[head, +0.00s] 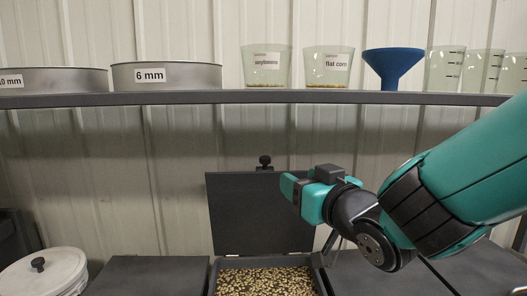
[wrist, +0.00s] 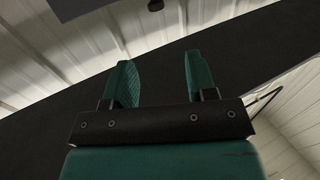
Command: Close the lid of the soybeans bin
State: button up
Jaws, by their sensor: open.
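The open bin (head: 214,281) at the bottom centre of the head view is full of pale and dark mottled seeds. Its dark lid (head: 238,215) stands upright at the back, with a black knob (head: 265,161) at its top edge. I see no label on this bin, so I cannot tell that it holds soybeans. My gripper (head: 288,187) is in front of the lid's right part in the head view and hides some of it. In the wrist view my gripper (wrist: 157,80) has its two teal fingers apart with nothing between them. Whether it touches the lid cannot be told.
A shelf (head: 200,99) above carries sieves (head: 168,75), labelled cups (head: 267,65), a blue funnel (head: 392,64) and clear beakers (head: 445,70). A white lidded bucket (head: 45,272) stands at lower left. Dark closed lids (head: 150,276) flank the open bin.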

aim_at(267, 159)
jog(key=p+x, duration=0.2)
jog(key=x, duration=0.3)
jog(key=p+x, duration=0.2)
jog(key=x, duration=0.3)
jog(key=p+x, duration=0.3)
jog(key=x, duration=0.2)
jog(key=shift+w+d, duration=0.15)
jog(key=shift+d, duration=0.1)
jog(key=shift+w+a, duration=0.25)
jog(key=shift+w, duration=0.25)
jog(key=shift+f, duration=0.1)
grip_shut()
jog(key=shift+a, duration=0.1)
